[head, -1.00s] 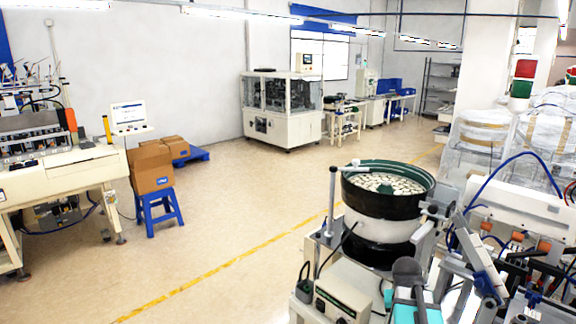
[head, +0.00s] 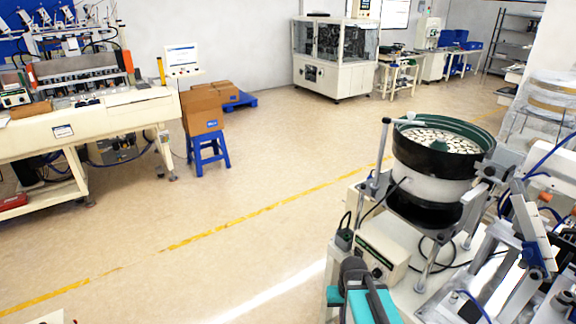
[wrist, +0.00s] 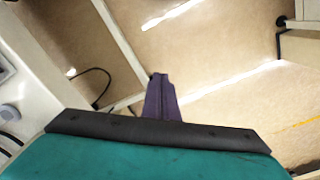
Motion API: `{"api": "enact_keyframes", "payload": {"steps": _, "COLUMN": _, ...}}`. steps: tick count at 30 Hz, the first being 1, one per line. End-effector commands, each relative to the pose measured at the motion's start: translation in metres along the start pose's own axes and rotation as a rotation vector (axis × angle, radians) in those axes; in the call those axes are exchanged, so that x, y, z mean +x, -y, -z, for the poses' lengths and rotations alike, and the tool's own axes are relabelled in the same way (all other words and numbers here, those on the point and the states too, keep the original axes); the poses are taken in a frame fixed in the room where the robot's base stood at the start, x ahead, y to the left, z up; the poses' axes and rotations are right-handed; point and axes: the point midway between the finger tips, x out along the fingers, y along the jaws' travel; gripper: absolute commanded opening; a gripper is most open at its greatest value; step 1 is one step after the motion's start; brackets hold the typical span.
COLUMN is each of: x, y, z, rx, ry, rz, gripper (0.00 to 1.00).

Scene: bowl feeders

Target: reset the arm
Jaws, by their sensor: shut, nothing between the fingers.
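My gripper (wrist: 160,88) shows in the wrist view. Its two dark purple fingers are together at the middle of the picture, beyond a black bar and a teal body. Nothing is held between them. Beneath the fingers is pale beige floor with bright streaks of light. In the head view, teal and dark grey parts of my arm show at the bottom, in front of the bowl feeder stand. The fingertips cannot be made out there.
A bowl feeder (head: 432,180) stands close by at right, with a cream control box (head: 385,253) beside it. A cream machine bench (head: 85,130) is at left, near a blue stool (head: 207,148) bearing cardboard boxes (head: 203,108). Open floor (head: 230,200) lies between.

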Motion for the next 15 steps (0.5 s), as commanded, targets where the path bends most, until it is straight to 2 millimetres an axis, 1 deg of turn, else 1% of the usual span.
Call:
{"api": "enact_keyframes", "payload": {"steps": 1, "x": 0.004, "y": 0.009, "z": -0.004, "rx": -0.014, "ry": 0.005, "rz": 0.005, "gripper": 0.0}}
{"api": "enact_keyframes", "payload": {"steps": 2, "x": 0.007, "y": 0.013, "z": -0.005, "rx": -0.021, "ry": 0.007, "rz": 0.009, "gripper": 0.0}}
{"api": "enact_keyframes", "payload": {"steps": 3, "x": 0.016, "y": 0.013, "z": -0.009, "rx": -0.021, "ry": 0.016, "rz": 0.009, "gripper": 0.0}}
{"api": "enact_keyframes", "payload": {"steps": 11, "x": 0.064, "y": 0.011, "z": -0.039, "rx": -0.019, "ry": 0.084, "rz": 0.008, "gripper": 0.0}}
{"api": "enact_keyframes", "payload": {"steps": 14, "x": 0.087, "y": 0.011, "z": -0.055, "rx": -0.02, "ry": 0.118, "rz": 0.007, "gripper": 0.0}}
{"api": "enact_keyframes", "payload": {"steps": 15, "x": 0.099, "y": 0.011, "z": -0.063, "rx": -0.02, "ry": 0.134, "rz": 0.007, "gripper": 0.0}}
